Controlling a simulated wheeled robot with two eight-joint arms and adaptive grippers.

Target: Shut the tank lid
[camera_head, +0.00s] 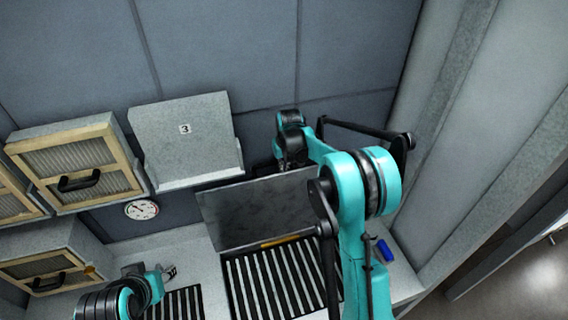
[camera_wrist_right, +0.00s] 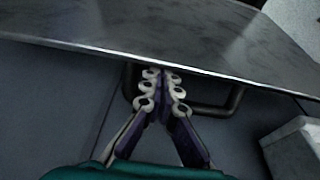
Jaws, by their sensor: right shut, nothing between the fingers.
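The tank lid (camera_head: 262,212) is a dark grey metal plate standing raised at the back of the slatted counter. In the right wrist view, a grey metal plate that looks like the lid (camera_wrist_right: 190,40) crosses the top. My right gripper (camera_wrist_right: 162,75) is shut and empty, its fingertips close to the plate's edge; contact cannot be told. A dark bar handle (camera_wrist_right: 225,106) shows just beyond and beside the fingers. In the head view my right arm reaches over to the lid's upper edge, and its fingers are mostly hidden. My left gripper (camera_head: 168,273) is low at the left, away from the lid; its fingers are too small to judge.
A grey box marked 3 (camera_head: 185,140) and a framed cabinet door (camera_head: 80,165) are on the back wall, with a round gauge (camera_head: 142,210) below. A blue object (camera_head: 385,249) lies on the counter at right. Slatted grates (camera_head: 270,283) cover the counter's middle.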

